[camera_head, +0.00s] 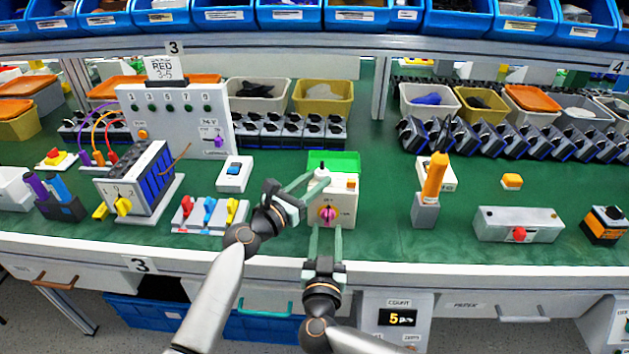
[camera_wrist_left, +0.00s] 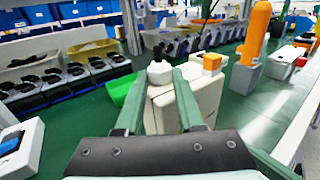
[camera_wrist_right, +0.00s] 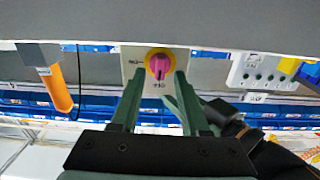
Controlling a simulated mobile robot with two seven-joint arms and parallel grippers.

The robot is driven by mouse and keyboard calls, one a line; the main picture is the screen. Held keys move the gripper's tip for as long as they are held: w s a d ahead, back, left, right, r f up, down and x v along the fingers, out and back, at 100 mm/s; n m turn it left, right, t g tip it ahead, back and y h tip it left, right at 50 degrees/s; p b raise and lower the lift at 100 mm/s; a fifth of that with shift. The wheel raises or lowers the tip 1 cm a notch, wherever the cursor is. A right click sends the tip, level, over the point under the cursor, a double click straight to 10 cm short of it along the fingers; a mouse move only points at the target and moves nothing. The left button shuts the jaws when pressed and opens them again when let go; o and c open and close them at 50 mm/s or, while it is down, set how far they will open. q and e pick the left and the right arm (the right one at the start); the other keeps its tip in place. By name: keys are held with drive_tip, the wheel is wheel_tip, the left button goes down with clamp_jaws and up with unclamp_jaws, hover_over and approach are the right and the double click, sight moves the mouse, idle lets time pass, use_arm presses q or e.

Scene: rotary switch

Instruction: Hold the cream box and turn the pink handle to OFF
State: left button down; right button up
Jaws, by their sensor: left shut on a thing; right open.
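The cream box (camera_head: 347,208) stands near the table's front edge, with the pink handle (camera_head: 328,214) on its front face. My left gripper (camera_head: 312,187) is shut on the box from its left side. In the left wrist view its fingers lie along the box (camera_wrist_left: 207,98), by a dark-topped knob (camera_wrist_left: 160,70). My right gripper (camera_head: 327,234) is open in front of the handle. In the right wrist view the handle (camera_wrist_right: 158,66) shows just beyond and between the fingertips, apparently ungripped. Lettering beside the handle is too small to read surely.
A green tray (camera_head: 335,158) lies behind the box. Left of it are a blue rocker switch (camera_head: 234,172) and a plate of coloured levers (camera_head: 209,213). An orange-handled device (camera_head: 433,185) stands to the right, with bare green mat between.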

drive_tip(key=shift+w, duration=1.1)
clamp_jaws()
drive_tip(key=shift+d, duration=0.1)
idle(0.6)
